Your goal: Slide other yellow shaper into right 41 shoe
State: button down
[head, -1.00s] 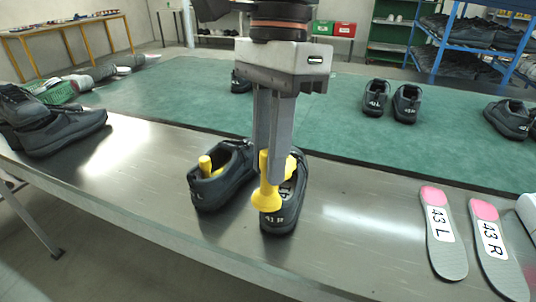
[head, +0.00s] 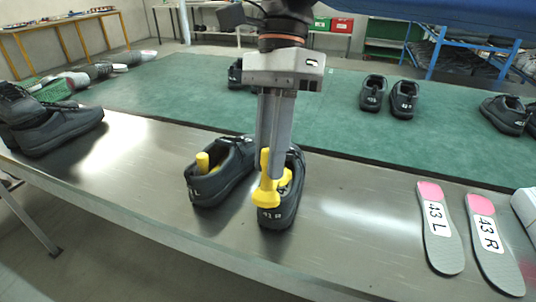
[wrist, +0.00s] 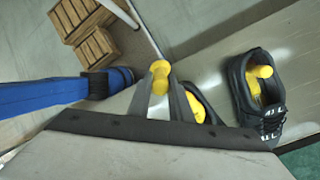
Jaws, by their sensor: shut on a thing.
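The right 41 shoe (head: 278,216), dark with "41 R" on its heel, stands on the steel bench. My gripper (head: 271,172) is over its opening, shut on the yellow shaper (head: 267,193). The shaper's wide end sits at the heel side of the opening; how deep its front reaches is hidden by the fingers and shoe. In the wrist view the yellow shaper (wrist: 160,70) shows between the fingers, with more yellow (wrist: 196,106) beside them. The left 41 shoe (head: 218,184) stands just to the left with another yellow shaper (head: 203,162) inside; it also shows in the wrist view (wrist: 236,92).
Two insoles marked 43 L (head: 439,232) and 43 R (head: 490,245) lie at right on the bench (head: 360,222). Dark shoes (head: 60,125) stand at far left. More shoe pairs (head: 388,97) stand on the green mat (head: 330,115) behind. The bench between shoes and insoles is clear.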

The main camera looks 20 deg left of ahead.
jog(key=shift+w+f+g, duration=0.15)
jog(key=shift+w+g, duration=0.55)
jog(key=shift+w, duration=0.6)
jog(key=shift+w+a+f, duration=0.1)
jog(key=shift+w+f, duration=0.25)
jog(key=shift+w, duration=0.25)
jog(key=shift+w+a+f, duration=0.1)
jog(key=shift+w+f, duration=0.2)
jog(key=shift+w, duration=0.3)
jog(key=shift+w+f, duration=0.35)
jog(key=shift+w, duration=0.55)
jog(key=shift+w+f, duration=0.3)
jog(key=shift+w, duration=0.55)
jog(key=shift+w+f+t, duration=0.3)
jog(key=shift+f, duration=0.3)
jog(key=shift+s+f+t, duration=0.3)
jog(key=shift+f+t, duration=0.15)
jog(key=shift+f, duration=0.1)
jog(key=shift+s+f+t, duration=0.25)
jog(key=shift+f+t, duration=0.2)
jog(key=shift+f, duration=0.05)
jog(key=shift+s+f+t, duration=0.3)
jog(key=shift+f+t, duration=0.4)
jog(key=shift+f, duration=0.25)
jog(key=shift+s+f+t, duration=0.25)
jog(key=shift+f+t, duration=0.45)
jog(key=shift+f, duration=0.25)
jog(key=c, duration=1.5)
grip_release()
